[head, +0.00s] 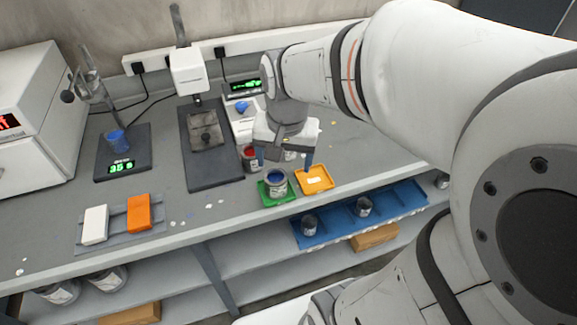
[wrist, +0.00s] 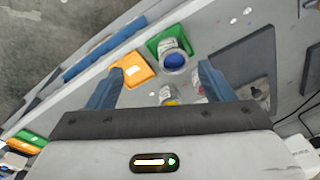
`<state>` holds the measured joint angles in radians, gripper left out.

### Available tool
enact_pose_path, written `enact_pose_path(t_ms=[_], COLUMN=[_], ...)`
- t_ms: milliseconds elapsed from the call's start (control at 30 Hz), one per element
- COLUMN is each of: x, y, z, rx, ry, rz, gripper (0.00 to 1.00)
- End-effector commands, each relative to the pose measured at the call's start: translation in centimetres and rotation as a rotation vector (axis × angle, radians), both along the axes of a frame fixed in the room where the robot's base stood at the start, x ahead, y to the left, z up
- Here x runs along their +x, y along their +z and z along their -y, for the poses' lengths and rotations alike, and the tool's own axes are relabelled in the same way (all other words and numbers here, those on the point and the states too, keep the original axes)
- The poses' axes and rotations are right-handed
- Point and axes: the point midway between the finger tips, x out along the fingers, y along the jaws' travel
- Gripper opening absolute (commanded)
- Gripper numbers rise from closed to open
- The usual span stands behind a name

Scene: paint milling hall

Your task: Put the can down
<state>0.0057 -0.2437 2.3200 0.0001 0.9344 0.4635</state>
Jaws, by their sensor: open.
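A small metal can with blue paint (head: 276,182) stands upright on the green tray (head: 264,198) at the front of the bench. The can (wrist: 173,60) and the green tray (wrist: 154,44) also show in the wrist view, beyond my fingertips. My gripper (head: 284,164) is open, with nothing held between its blue fingers. In the head view it is just behind and above the can; its fingers (wrist: 158,78) look apart from the can in the wrist view. An orange tray (head: 315,179) with a pale label lies right of the green one.
A can with red paint (head: 250,158) stands behind the green tray, near a scale (head: 243,125). A stirrer stand (head: 208,150) and a scale with a blue cup (head: 117,142) are further left. A blue tray with cans (head: 337,228) sits below the bench edge.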

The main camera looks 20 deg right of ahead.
Motion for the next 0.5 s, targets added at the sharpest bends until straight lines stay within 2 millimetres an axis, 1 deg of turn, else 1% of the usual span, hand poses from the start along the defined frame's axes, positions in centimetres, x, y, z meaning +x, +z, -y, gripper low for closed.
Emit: enact_pose_path(t_ms=[33, 100, 200, 333, 500], x=[-1.6, -3.3, -5.2, -6.5, -6.8], y=[0.4, 0.7, 0.7, 0.7, 0.6], z=[0.1, 0.1, 0.1, 0.0, 0.0], rx=[-0.013, -0.034, -0.063, -0.087, -0.093], ry=[0.085, 0.202, 0.335, 0.435, 0.464], rz=[0.03, 0.061, 0.096, 0.119, 0.123], gripper=[0.75, 0.75, 0.75, 0.75, 0.75])
